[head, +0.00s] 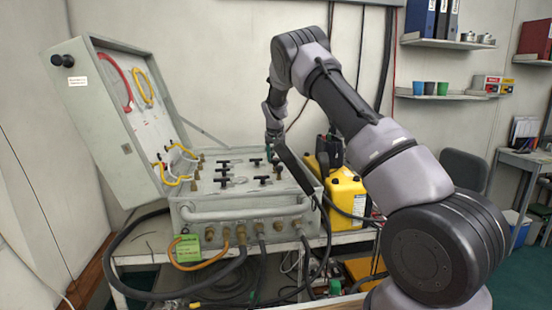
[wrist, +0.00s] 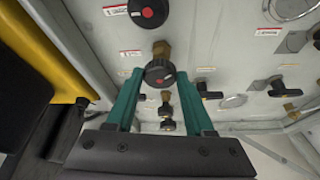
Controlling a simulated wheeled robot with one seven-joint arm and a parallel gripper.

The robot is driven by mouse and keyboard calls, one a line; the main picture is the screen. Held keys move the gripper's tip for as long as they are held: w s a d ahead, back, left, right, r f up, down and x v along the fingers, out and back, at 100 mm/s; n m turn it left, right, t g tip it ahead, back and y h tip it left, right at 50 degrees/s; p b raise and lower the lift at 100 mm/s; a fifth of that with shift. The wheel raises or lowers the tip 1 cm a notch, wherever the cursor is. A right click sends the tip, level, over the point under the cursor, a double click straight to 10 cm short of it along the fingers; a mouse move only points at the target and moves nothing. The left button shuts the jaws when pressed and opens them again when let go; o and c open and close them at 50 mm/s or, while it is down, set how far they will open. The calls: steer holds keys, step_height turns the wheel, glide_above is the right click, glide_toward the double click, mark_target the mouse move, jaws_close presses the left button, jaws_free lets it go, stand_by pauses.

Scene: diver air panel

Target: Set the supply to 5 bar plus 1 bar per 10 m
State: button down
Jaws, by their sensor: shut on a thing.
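The air panel (head: 243,215) is a grey case with its lid open, on a bench in the head view. Black handles, valves and brass fittings stand on its top face. The gripper is shut on this knob. Another black knob with a red centre (wrist: 148,10) lies beyond it. In the head view my gripper (head: 273,152) is over the panel's far right part; the held knob is hidden there.
A round dial (wrist: 292,8) shows partly at the wrist view's top edge; its reading cannot be made out. Black T-handles (wrist: 208,94) stand to the right. Yellow containers (head: 345,193) stand right of the panel. A green tag (head: 187,250) hangs at its front among hoses.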

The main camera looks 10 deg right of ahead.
steer(key=m, duration=0.2)
steer(key=m+h, duration=0.1)
steer(key=m+g+h, duration=0.1)
steer(key=m, duration=0.1)
steer(key=shift+a+f+m, duration=0.1)
steer(key=shift+a+m, duration=0.15)
steer(key=shift+m, duration=0.05)
steer(key=m+g, duration=0.1)
steer(key=m, duration=0.1)
steer(key=m+h, duration=0.1)
steer(key=m, duration=0.2)
steer(key=shift+w+a+g, duration=0.1)
steer(key=shift+w+g, duration=0.1)
steer(key=shift+g, duration=0.2)
steer(key=shift+m, duration=0.4)
steer(key=shift+c, duration=1.4)
jaws_free()
steer(key=v, duration=1.1)
steer(key=shift+w+a+f, duration=0.1)
